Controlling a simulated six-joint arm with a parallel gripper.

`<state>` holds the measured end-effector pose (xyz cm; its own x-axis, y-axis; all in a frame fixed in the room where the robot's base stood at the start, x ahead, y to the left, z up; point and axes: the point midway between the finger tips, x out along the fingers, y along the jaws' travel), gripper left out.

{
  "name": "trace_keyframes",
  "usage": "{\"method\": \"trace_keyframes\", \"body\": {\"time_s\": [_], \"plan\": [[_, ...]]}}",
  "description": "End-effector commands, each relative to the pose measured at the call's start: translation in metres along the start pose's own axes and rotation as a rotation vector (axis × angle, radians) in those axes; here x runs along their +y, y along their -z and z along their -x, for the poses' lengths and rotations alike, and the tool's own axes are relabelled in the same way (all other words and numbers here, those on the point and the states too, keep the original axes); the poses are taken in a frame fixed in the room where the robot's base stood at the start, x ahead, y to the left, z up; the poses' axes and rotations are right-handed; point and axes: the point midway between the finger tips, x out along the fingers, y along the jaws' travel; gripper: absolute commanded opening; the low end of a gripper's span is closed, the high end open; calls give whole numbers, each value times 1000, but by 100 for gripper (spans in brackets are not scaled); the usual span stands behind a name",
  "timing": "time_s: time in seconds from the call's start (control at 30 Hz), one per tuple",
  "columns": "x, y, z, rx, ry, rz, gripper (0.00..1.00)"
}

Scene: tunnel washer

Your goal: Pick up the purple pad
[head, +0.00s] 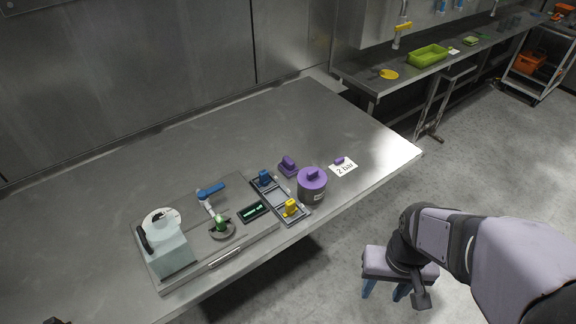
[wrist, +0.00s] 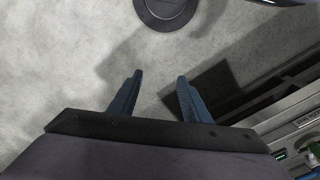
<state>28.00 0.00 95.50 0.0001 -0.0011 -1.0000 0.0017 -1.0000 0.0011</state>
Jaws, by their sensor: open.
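A purple pad with an upright grip (head: 288,166) stands on the steel table, just behind a tray and a round purple-lidded pot (head: 312,187). A small purple piece (head: 339,160) lies at the card marked "2 bar" (head: 343,167). My gripper (head: 385,291) hangs over the floor in front of the table, to the right of and well away from the pad. Its two blue fingers are apart with nothing between them, as the wrist view (wrist: 160,78) also shows. The pad does not show in the wrist view.
The grey tray (head: 277,199) holds a blue piece (head: 264,177) and a yellow piece (head: 290,207). The table's back and right areas are clear.

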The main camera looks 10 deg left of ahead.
Motion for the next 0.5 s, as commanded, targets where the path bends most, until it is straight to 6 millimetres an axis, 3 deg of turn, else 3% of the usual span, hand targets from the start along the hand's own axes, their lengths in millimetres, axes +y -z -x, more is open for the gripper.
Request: {"method": "trace_keyframes", "body": {"time_s": [0.23,0.33,0.43,0.5], "plan": [[0,2,0,2,0,3,44],[-3,12,3,19,-3,28,44],[-11,39,10,61,-9,86,44],[-21,67,17,108,-16,153,44]]}}
